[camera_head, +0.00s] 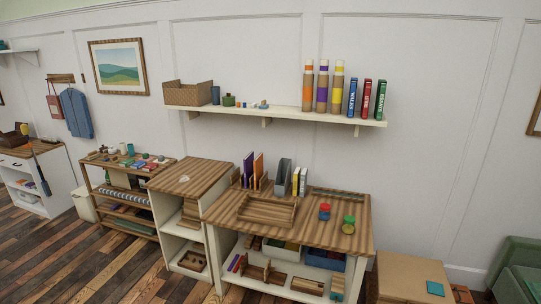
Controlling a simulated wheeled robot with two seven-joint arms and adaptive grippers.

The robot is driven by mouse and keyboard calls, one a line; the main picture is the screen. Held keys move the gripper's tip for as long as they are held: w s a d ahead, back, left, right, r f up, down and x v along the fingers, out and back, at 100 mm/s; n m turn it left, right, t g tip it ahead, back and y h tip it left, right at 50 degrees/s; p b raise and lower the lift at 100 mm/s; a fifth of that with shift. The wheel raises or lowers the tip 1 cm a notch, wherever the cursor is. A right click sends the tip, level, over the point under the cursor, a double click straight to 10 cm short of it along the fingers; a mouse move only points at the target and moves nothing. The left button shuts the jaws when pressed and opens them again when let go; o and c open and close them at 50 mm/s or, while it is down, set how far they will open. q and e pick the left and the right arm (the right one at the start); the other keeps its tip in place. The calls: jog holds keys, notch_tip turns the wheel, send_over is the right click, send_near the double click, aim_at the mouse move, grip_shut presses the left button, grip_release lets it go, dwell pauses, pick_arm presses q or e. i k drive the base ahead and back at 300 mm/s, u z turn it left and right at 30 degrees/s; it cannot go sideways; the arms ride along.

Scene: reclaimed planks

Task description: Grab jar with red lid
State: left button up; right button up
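A small jar with a red lid (324,211) stands upright on the right half of the wooden table top. Its body below the lid looks blue. A second jar with a green lid (348,222) stands just to its right and slightly nearer, apart from it; its lower part looks yellowish. Neither of my grippers shows in the head view, and nothing touches the jars.
The table (310,232) also holds a shallow wooden tray (267,221) left of the jars, with upright books (258,170) and file holders (283,177) behind. A wall shelf (280,114) hangs above. A cardboard box (403,280) stands at the right. The table's front right is clear.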

aim_at(323, 216)
jog(key=z, duration=0.15)
jog(key=i, duration=2.1)
jog(key=z, duration=0.1)
